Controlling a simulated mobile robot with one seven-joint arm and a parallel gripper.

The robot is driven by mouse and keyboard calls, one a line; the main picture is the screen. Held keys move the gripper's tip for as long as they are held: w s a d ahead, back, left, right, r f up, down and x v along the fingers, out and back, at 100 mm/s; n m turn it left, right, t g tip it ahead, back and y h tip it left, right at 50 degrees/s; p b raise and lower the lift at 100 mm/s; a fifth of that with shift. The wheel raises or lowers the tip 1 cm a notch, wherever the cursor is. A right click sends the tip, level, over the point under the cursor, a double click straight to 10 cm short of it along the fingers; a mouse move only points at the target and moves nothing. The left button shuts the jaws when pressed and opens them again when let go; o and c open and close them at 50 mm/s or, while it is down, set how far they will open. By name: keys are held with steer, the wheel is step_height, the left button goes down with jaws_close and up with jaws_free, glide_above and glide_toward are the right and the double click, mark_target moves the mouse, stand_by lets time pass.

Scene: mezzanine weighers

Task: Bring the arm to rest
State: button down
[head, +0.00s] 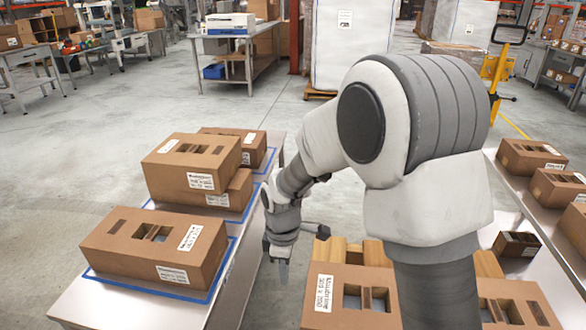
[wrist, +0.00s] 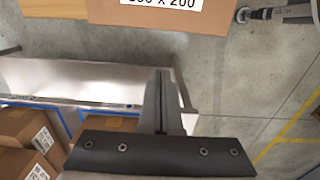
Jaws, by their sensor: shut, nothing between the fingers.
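My gripper (head: 283,270) hangs pointing down in the head view, just off the right edge of the left table (head: 75,309). It is left of the cardboard box with a white label (head: 322,293) in the front middle. In the wrist view the two fingers (wrist: 163,85) are pressed together with nothing between them. My arm bends from the right foreground over to the gripper, partly hiding the floor and the boxes behind it.
Several slotted cartons (head: 155,246) stand within blue tape outlines on the left table. The right table (head: 545,228) carries more cartons (head: 532,155). A box with a printed label (wrist: 200,16) lies at the top of the wrist view. Bare concrete floor (head: 140,100) shows behind.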

steer(key=s+d+r+m+t, duration=0.1)
steer(key=s+d+r+m, duration=0.1)
steer(key=d+r+m, duration=0.4)
steer(key=s+d+r+m+t, duration=0.1)
steer(key=s+d+r, duration=0.2)
steer(key=r, duration=0.6)
steer(key=s+d+r+m+t, duration=0.2)
steer(key=s+d+r+m, duration=0.2)
steer(key=s+m, duration=0.15)
steer(key=s+d+r+m+t, duration=0.2)
steer(key=s+d+r+m, duration=0.15)
steer(key=s, duration=0.35)
step_height(320, 180, up, 15)
steer(key=p, duration=1.5)
steer(key=shift+s+d+p, duration=0.25)
steer(key=shift+p, duration=0.1)
steer(key=shift+d, duration=0.15)
